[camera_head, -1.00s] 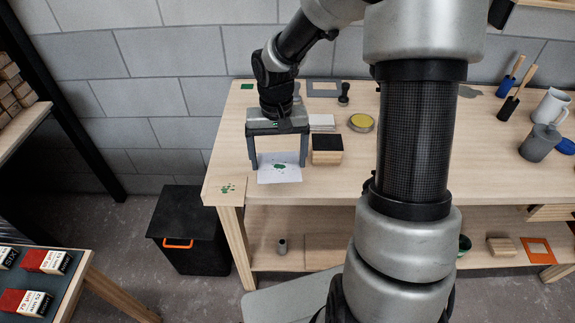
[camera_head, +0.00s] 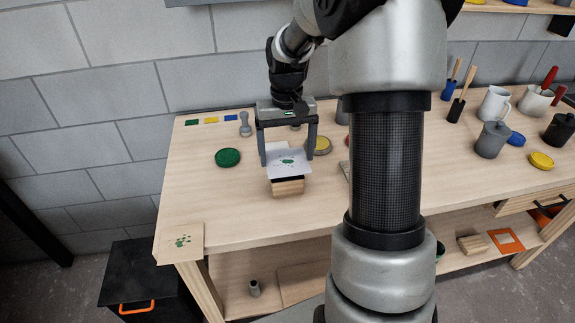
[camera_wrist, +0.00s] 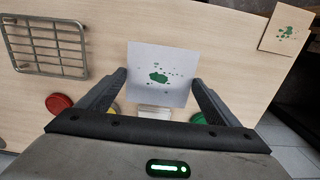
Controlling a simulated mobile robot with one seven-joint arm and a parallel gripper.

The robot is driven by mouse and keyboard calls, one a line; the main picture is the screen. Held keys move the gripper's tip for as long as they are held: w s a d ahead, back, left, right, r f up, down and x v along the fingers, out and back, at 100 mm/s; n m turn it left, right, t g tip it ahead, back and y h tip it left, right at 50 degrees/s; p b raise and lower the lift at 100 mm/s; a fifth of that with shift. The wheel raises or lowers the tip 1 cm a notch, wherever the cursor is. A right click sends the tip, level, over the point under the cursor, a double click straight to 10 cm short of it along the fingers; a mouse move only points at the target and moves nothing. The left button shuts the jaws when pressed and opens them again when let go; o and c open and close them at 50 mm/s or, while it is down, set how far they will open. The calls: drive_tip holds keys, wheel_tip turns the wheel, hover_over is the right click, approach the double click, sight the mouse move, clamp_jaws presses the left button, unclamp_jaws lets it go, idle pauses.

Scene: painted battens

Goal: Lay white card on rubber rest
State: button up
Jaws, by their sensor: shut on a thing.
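The white card (camera_head: 288,168) with a green blot is held between the two fingers of my gripper (camera_head: 288,160). In the wrist view the card (camera_wrist: 160,88) spans between the fingertips (camera_wrist: 160,80). In the head view the card sits over a wooden block with a black top, the rubber rest (camera_head: 287,188). The card covers most of the black top; only a dark strip shows along its front edge. I cannot tell whether the card touches it. The rest is hidden in the wrist view.
A spotted tan card (camera_head: 181,241) lies at the front left corner. The wrist view shows a wire rack (camera_wrist: 45,48).

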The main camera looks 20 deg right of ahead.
sight(287, 162)
drive_tip(key=shift+f, duration=1.95)
drive_tip(key=shift+f, duration=0.15)
drive_tip(key=o, duration=0.9)
wheel_tip(287, 162, up, 12)
drive_tip(key=shift+r+p, duration=0.2)
drive_tip(key=shift+p, duration=0.15)
